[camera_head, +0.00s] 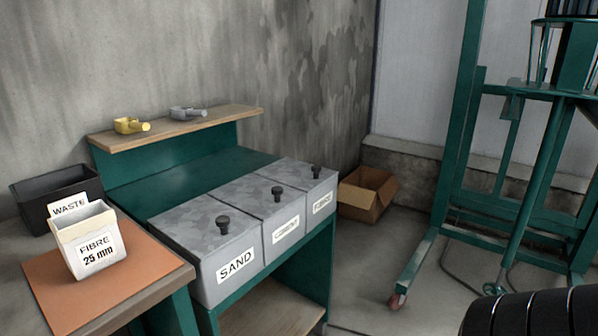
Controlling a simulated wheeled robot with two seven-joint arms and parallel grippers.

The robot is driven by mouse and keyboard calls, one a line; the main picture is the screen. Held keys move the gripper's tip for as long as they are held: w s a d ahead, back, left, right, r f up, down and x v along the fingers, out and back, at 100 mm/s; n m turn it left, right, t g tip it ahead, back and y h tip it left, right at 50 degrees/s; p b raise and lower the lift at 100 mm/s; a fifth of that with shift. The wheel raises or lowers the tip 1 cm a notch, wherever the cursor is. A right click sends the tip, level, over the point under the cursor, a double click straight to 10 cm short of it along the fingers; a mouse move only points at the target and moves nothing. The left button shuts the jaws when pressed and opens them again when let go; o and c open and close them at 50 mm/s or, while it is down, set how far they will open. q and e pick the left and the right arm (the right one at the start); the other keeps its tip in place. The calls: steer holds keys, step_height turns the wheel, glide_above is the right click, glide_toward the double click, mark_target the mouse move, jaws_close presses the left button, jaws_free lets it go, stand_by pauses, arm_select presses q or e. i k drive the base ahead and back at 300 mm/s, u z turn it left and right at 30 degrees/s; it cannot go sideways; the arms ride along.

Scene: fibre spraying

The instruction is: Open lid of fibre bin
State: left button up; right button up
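The fibre bin (324,216) is the farthest right of three grey metal bins set in a row in a green bench. Its front label is small but seems to read FIBRE. Its grey lid (298,172) lies flat and closed on top, with a black knob (316,173) standing up from it. The inside of the bin is hidden by the lid. Neither my left nor my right gripper is in view.
The sand bin (207,268) and a middle bin (284,238) stand left of it, lids closed. A shelf (170,129) with two scoops is behind. A white fibre tub (90,239) stands left. An open cardboard box (360,202) and green frame (450,150) are right.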

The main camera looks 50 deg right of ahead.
mark_target(304, 177)
steer(key=z, duration=2.55)
steer(key=i, duration=1.45)
steer(key=u, duration=2.55)
